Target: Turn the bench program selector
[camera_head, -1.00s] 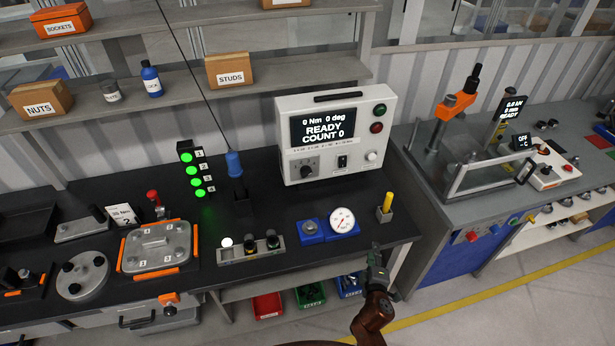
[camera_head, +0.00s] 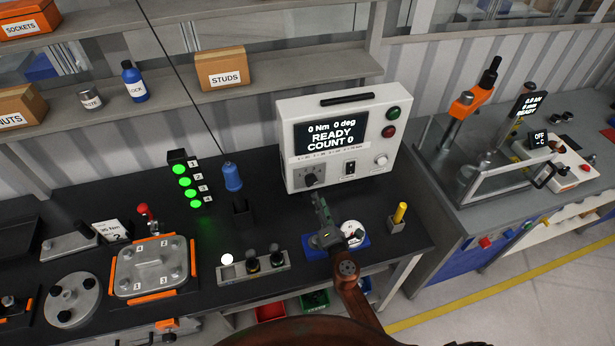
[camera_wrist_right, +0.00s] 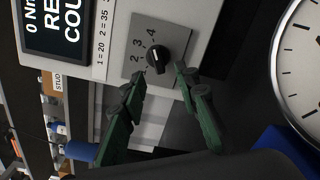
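The program selector is a black knob (camera_head: 311,179) with a white pointer mark, low on the left of the white control box (camera_head: 385,107). The right wrist view shows the knob (camera_wrist_right: 157,59) on a grey plate, with the numbers 2, 3 and 4 legible beside it. My right gripper (camera_head: 318,197) is just in front of and below the knob. In the right wrist view, its two green fingers (camera_wrist_right: 160,72) are apart and empty, with the knob seen beyond the gap between their tips. I cannot tell if they touch it. My left gripper is out of view.
A round dial gauge (camera_head: 353,232) on a blue block stands close by my right wrist. A blue-handled tool (camera_head: 232,177) stands upright to the left, and a yellow-handled one (camera_head: 399,213) to the right.

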